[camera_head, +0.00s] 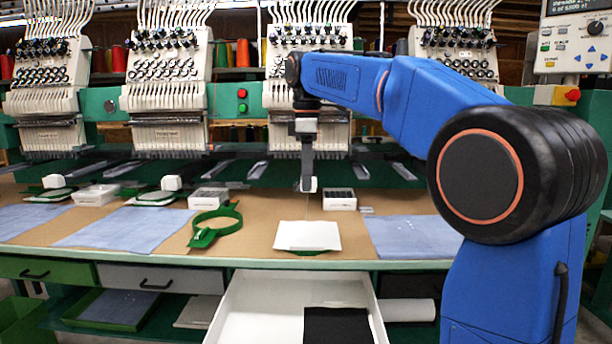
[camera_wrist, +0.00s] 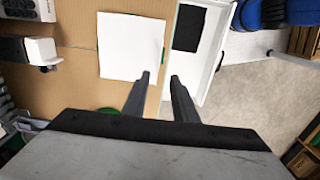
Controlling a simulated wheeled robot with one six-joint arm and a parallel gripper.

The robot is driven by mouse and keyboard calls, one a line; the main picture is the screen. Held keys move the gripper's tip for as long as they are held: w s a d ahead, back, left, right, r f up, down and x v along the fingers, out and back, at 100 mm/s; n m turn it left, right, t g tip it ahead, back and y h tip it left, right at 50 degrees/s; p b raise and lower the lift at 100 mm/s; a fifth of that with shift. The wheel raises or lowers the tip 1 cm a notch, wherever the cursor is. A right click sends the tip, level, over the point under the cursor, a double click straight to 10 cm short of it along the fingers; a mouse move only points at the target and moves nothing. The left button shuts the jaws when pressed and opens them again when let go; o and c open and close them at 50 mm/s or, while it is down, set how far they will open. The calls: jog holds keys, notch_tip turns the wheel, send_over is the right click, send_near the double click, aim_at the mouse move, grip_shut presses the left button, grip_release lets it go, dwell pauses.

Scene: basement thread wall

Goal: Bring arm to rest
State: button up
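My blue arm reaches from the right across the table in the head view, with its wrist bent down. My gripper (camera_head: 307,185) points down above the table, near a white square sheet (camera_head: 308,236). In the wrist view, the two dark fingers of my gripper (camera_wrist: 160,78) stand apart with nothing between them. The white sheet (camera_wrist: 131,46) lies ahead of the fingers on the brown tabletop. A bit of green shows under the sheet's front edge in the head view.
A white drawer (camera_head: 260,310) stands open below the table edge, with a black cloth (camera_head: 338,326) inside. A green hoop (camera_head: 215,226) and blue cloths (camera_head: 125,227) lie on the table. Embroidery machine heads (camera_head: 168,80) line the back. A control panel (camera_head: 575,40) stands at upper right.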

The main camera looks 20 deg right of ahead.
jog(key=s+d+f+m+t, duration=0.1)
jog(key=s+d+f+m, duration=0.15)
jog(key=s, duration=0.35)
jog(key=s+d+f+m+t, duration=0.1)
jog(key=s+f+m, duration=0.1)
jog(key=s+f, duration=0.3)
jog(key=s+d+f+m, duration=0.1)
jog(key=s+f+m, duration=0.15)
jog(key=s, duration=0.35)
jog(key=s+d+f+m+t, duration=0.2)
jog(key=s+f+m, duration=0.5)
jog(key=s+f, duration=0.8)
notch_tip(320, 180, down, 3)
jog(key=shift+s+d+f+t, duration=0.1)
jog(key=shift+s+d+t, duration=0.25)
jog(key=shift+s+t, duration=0.05)
jog(key=shift+c, duration=0.4)
